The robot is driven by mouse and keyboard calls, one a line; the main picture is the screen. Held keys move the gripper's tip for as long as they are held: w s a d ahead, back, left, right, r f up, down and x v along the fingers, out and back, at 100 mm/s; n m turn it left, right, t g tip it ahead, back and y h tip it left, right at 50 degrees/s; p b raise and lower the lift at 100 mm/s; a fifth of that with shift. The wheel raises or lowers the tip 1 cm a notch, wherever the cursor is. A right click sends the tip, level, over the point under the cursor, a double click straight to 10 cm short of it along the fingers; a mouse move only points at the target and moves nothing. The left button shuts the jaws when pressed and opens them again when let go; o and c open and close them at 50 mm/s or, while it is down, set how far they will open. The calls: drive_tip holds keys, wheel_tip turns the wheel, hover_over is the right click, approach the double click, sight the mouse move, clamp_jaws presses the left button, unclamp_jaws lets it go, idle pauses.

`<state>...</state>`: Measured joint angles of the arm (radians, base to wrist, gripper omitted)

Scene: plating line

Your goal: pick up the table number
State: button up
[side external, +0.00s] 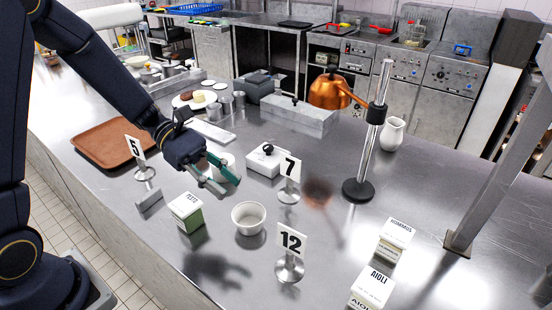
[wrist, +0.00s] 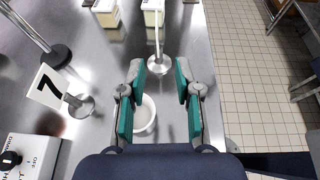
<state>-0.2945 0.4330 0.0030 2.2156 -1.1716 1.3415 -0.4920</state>
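Several table numbers stand on the steel counter, each a white card on a round metal base. The number 12 (side external: 291,241) is at the front. In the wrist view its stand (wrist: 158,62) shows nearly edge-on, beyond and between my fingertips. The number 7 (side external: 290,168) is near the middle and shows at left in the wrist view (wrist: 48,87). The number 5 (side external: 135,147) is at left by the brown tray. My gripper (side external: 227,180) is open and empty above the counter, left of the 7. Its green-padded fingers (wrist: 165,82) are spread wide.
Hummus (side external: 395,239) and aioli (side external: 372,288) boxes stand at right. A tall pole on a black base (side external: 358,190) rises behind. The brown tray (side external: 104,144) lies left.

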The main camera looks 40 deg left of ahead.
approach(291, 252)
drive_tip(key=d+r, duration=0.3)
drive_tip(key=d, duration=0.1)
drive_tip(key=shift+w+x, duration=0.2)
drive_tip(key=shift+x, duration=2.55)
drive_tip(key=shift+c, duration=0.4)
clamp_jaws()
drive_tip(key=shift+r, duration=0.1)
